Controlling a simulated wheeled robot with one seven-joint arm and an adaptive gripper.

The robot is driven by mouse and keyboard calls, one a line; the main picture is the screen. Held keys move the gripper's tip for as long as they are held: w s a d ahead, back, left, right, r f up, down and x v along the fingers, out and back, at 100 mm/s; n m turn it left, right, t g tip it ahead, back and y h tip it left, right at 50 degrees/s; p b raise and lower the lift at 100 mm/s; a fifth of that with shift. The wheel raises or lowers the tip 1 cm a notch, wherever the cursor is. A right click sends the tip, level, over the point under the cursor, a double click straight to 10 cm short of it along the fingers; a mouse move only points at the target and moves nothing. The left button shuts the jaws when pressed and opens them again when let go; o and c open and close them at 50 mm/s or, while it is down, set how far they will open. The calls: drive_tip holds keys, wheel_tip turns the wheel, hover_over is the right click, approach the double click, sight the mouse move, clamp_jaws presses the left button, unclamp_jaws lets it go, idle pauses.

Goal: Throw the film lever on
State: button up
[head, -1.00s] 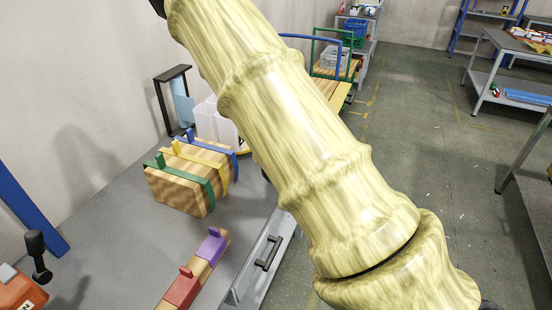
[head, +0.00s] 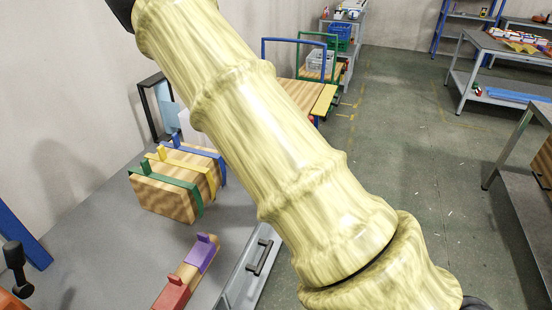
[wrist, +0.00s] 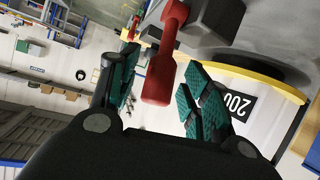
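A lever with a red, rounded handle (wrist: 158,80) shows in the wrist view, joined at the top to a dark grey block (wrist: 208,20). No "film" label is readable, so I cannot confirm its name. My gripper (wrist: 160,66) is open, with teal finger pads on both sides of the red handle. The handle's end hangs between the fingers, and I see no clear contact on either side. In the head view my arm covers the middle, and neither the gripper nor the red lever shows.
In the head view, a grey bench (head: 110,235) carries a wooden block (head: 165,200) with green, yellow and blue straps. Red (head: 172,293) and purple (head: 202,253) clamps sit near its front edge. A black-knobbed lever (head: 15,262) stands lower left. Open floor (head: 420,170) lies right.

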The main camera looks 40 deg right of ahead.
drive_tip(key=v, duration=1.2)
idle(0.6)
